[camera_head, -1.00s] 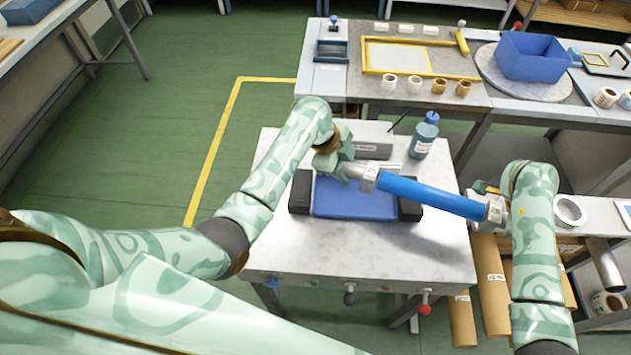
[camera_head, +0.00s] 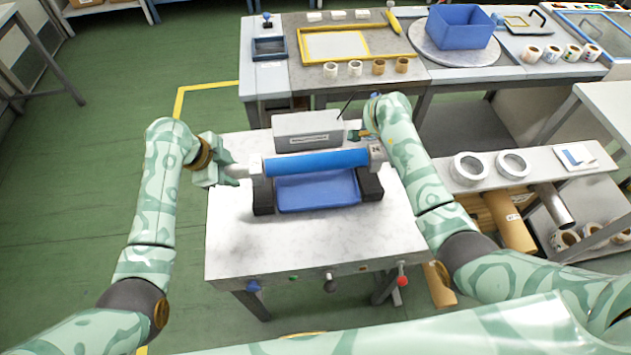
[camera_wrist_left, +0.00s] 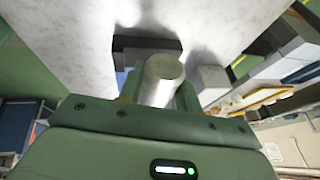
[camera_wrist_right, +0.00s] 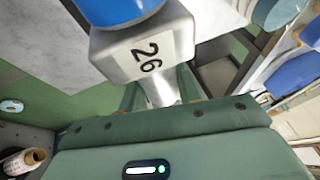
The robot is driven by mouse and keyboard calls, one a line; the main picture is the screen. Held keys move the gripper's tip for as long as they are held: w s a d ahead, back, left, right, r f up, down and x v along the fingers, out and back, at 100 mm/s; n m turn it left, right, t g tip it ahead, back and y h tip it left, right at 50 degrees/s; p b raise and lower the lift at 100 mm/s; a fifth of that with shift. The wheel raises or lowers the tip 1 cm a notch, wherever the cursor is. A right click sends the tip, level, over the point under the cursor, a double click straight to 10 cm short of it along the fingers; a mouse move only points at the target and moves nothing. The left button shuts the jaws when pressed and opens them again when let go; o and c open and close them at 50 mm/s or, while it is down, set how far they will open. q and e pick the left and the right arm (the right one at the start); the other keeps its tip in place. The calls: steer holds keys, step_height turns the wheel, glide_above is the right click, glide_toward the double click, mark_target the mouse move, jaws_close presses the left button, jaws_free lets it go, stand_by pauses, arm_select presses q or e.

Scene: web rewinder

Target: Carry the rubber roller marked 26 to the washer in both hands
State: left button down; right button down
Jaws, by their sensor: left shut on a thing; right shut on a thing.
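The blue rubber roller (camera_head: 316,162) lies nearly level over the washer, a blue tray (camera_head: 318,203) between two black end blocks (camera_head: 263,195). I cannot tell whether it rests on the blocks or hangs just above them. My left gripper (camera_head: 234,173) is shut on the roller's left metal end, which shows in the left wrist view (camera_wrist_left: 163,82). My right gripper (camera_wrist_right: 160,92) is shut on the other shaft end, beside the metal block marked 26 (camera_wrist_right: 148,55). In the head view, my right arm partly hides that grip.
A grey labelled box (camera_head: 307,131) stands right behind the washer on the marble-topped table (camera_head: 300,237). The table front is clear. A side shelf (camera_head: 540,165) with white rings is at right. A long bench with a blue bin (camera_head: 460,28) runs behind.

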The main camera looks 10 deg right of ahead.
steer(key=shift+d, duration=0.1)
